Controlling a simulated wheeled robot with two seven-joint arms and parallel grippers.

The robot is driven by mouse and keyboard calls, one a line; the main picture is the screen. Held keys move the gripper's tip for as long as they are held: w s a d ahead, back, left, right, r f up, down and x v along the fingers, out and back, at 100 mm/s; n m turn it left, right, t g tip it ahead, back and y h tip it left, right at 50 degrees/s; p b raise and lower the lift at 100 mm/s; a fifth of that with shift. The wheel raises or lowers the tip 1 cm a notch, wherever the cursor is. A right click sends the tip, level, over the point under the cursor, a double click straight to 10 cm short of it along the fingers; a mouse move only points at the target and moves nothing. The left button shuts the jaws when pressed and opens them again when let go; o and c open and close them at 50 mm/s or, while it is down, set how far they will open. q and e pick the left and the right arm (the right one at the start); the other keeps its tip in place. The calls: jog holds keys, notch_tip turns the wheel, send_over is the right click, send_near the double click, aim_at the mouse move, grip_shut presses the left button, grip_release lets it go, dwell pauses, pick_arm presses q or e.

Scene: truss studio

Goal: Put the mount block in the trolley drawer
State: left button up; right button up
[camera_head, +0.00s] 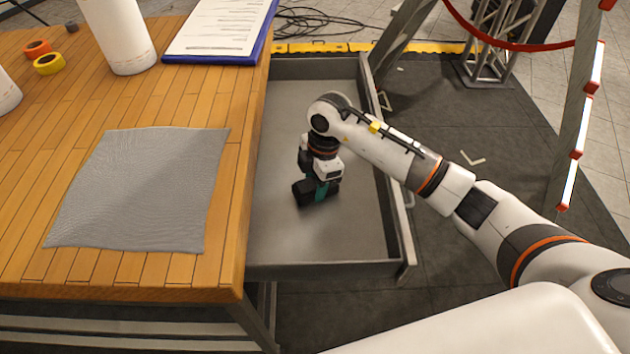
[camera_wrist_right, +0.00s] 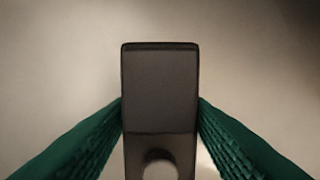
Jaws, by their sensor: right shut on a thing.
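The mount block (camera_wrist_right: 160,90) is a dark grey block with a round hole or boss at its lower end. In the right wrist view it stands between the green ribbed fingers of my right gripper (camera_wrist_right: 160,128), which are shut on it from both sides. In the head view my right gripper (camera_head: 319,192) points down inside the outline of the open grey trolley drawer (camera_head: 330,268). The block is hard to tell from the dark gripper parts there. Whether it touches the drawer floor I cannot tell. My left gripper is not in view.
The wooden table (camera_head: 120,268) borders the drawer on the left and carries a grey cloth (camera_head: 145,190), a blue clipboard (camera_head: 215,30), a white cylinder (camera_head: 118,35) and tape rolls (camera_head: 48,63). The drawer floor around my gripper looks bare. A ladder-like frame (camera_head: 575,130) stands right.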

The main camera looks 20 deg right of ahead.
jog(key=o, duration=1.1)
jog(key=shift+f, duration=0.1)
jog(key=shift+c, duration=0.2)
notch_tip(320, 180, up, 12)
jog(key=d, duration=0.1)
jog(key=shift+d, duration=0.35)
